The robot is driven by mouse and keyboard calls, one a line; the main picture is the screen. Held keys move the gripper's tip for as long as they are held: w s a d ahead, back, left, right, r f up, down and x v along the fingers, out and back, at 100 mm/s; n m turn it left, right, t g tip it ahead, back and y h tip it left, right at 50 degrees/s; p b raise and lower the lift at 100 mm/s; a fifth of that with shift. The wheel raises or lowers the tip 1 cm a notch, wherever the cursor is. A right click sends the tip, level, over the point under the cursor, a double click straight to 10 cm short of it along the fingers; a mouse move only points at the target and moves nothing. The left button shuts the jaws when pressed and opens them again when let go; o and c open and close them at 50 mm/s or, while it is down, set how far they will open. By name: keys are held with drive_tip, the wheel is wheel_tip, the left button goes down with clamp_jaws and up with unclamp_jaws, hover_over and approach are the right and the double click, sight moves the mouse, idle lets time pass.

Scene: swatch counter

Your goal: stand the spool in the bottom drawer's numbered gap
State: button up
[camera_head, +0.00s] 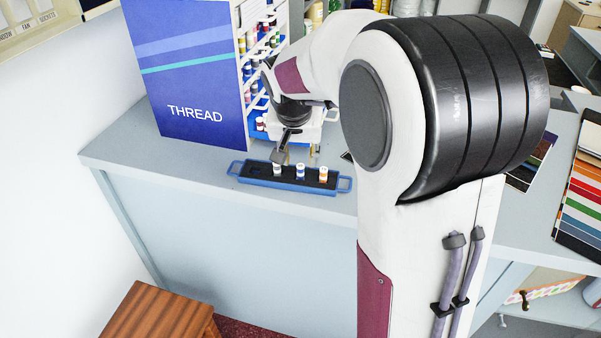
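A blue tray (235,177) with a dark inside and a handle at each end lies on the counter in front of the thread cabinet (190,85). Three small spools stand in it: a whitish one with a dark band (277,169), a blue-banded one (300,172) and an orange-banded one (323,175). My gripper (279,158) points down at the tray's whitish spool, close above it or at it. Whether its fingers touch or grip that spool is too small to tell. The cabinet's lower front is partly hidden behind my gripper, and I cannot make out the bottom drawer's numbered gap.
Shelves of coloured spools (262,75) fill the cabinet's open side, close beside my arm. Colour swatch cards (580,195) lie on the counter at the right. The counter (140,150) is bare left of the tray. A wooden stool or box (160,310) stands below.

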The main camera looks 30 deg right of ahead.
sight(300, 167)
drive_tip(key=shift+w+d+f, duration=0.1)
drive_tip(key=shift+w+f, duration=0.1)
drive_tip(key=shift+f, duration=0.35)
drive_tip(key=shift+x, duration=2.6)
drive_tip(key=shift+w+d+r, duration=0.1)
drive_tip(key=shift+w, duration=0.05)
drive_tip(key=c, duration=0.9)
drive_tip(key=shift+r, duration=0.15)
wheel_tip(300, 167, up, 10)
